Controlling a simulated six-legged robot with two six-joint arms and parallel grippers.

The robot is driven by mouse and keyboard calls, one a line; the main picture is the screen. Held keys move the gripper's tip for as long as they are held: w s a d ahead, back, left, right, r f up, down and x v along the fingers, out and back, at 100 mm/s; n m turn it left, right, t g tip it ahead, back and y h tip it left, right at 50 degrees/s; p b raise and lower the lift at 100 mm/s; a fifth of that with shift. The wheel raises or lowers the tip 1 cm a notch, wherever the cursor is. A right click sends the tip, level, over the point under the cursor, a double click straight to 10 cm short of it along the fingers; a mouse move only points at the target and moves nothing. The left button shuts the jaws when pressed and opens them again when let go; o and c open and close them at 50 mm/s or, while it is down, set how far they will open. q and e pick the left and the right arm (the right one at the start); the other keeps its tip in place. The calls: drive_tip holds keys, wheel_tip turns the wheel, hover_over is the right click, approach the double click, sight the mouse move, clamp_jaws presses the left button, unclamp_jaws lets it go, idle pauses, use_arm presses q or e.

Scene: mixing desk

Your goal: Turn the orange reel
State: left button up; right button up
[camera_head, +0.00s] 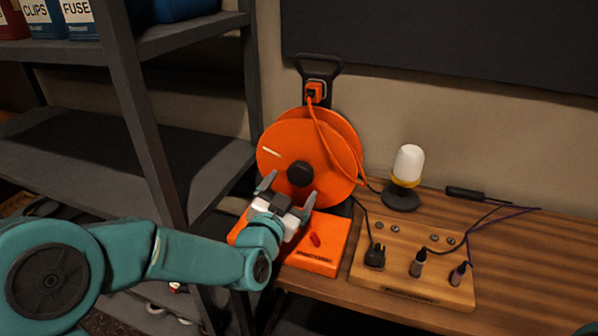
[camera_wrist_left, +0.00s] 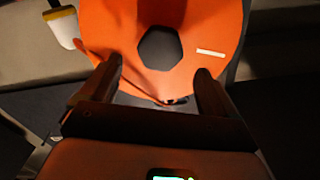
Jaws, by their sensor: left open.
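The orange reel (camera_head: 284,143) stands upright on the bench, with a black hub (camera_head: 301,174) at its centre and an orange cable across its face. A short pale mark lies on its upper left in the head view. My left gripper (camera_head: 290,190) is open and empty, just in front of the reel's lower half, with its fingers pointing toward the hub. In the left wrist view the reel (camera_wrist_left: 110,40) fills the top, and the hub (camera_wrist_left: 161,49) lies beyond the open fingertips. I cannot tell whether the fingers touch the reel. My right gripper is not in view.
An orange base box (camera_head: 318,257) with a red switch sits below the reel. A wooden board (camera_head: 435,284) with plugs lies to its right, and a white-and-yellow lamp (camera_head: 408,165) stands behind it. A grey metal shelf (camera_head: 130,110) is close on the left.

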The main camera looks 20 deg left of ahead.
sight(299, 176)
use_arm(q)
drive_tip(key=w, duration=0.5)
drive_tip(key=shift+w+d+p, duration=0.1)
drive_tip(key=shift+w+p, duration=0.15)
drive_tip(key=shift+p, duration=0.15)
drive_tip(key=c, duration=1.5)
